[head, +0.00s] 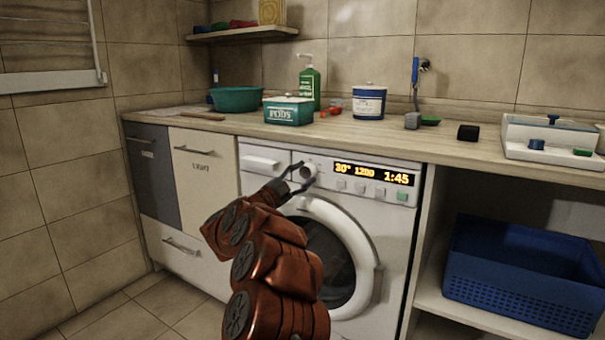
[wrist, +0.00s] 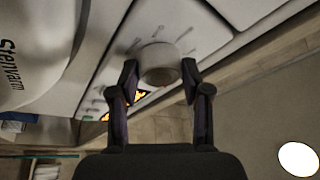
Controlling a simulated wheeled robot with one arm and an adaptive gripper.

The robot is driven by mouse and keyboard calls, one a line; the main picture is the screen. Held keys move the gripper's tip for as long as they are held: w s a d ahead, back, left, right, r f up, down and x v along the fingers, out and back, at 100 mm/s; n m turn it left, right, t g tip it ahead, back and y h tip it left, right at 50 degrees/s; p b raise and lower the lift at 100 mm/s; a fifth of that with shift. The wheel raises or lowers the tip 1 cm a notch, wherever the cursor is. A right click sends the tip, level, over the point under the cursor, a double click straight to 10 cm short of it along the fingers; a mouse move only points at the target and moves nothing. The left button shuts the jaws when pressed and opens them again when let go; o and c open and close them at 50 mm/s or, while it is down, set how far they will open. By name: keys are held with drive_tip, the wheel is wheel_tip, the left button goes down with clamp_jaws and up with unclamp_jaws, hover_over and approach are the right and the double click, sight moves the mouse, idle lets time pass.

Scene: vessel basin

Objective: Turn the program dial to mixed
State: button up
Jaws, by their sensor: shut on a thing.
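The program dial (head: 308,173) is a round pale knob on the white washing machine's (head: 400,235) front panel, left of the lit display (head: 375,174). The display reads 30°, 1200 and 1:45. My gripper (head: 298,178) reaches up to the dial from the lower left. In the wrist view the dial (wrist: 159,64) sits between the two dark fingers of my gripper (wrist: 160,82), which are shut on it. Small marks surround the dial, but their words are too blurred to read. The dial's pointer cannot be made out.
A detergent drawer (head: 263,162) lies just left of the dial. The round door (head: 372,285) bulges out below it. A blue basket (head: 520,275) sits on the right shelf.

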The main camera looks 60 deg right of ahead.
drive_tip(key=m, duration=0.2)
drive_tip(key=m+g+y, duration=0.1)
drive_tip(key=m, duration=0.1)
drive_tip(key=m+y+p, duration=0.1)
drive_tip(key=m, duration=0.1)
drive_tip(key=shift+w+r+m+g, duration=0.1)
drive_tip(key=shift+r+m+g, duration=0.15)
drive_tip(key=shift+m+g, duration=0.05)
drive_tip(key=shift+m+y, duration=0.8)
drive_tip(key=shift+m, duration=1.3)
drive_tip(key=o, duration=1.2)
drive_tip(key=shift+c, duration=0.2)
drive_tip(key=shift+w+a, duration=0.25)
drive_tip(key=shift+a, duration=0.3)
drive_tip(key=v, duration=1)
drive_tip(key=shift+a+r, duration=0.15)
drive_tip(key=shift+a, duration=0.25)
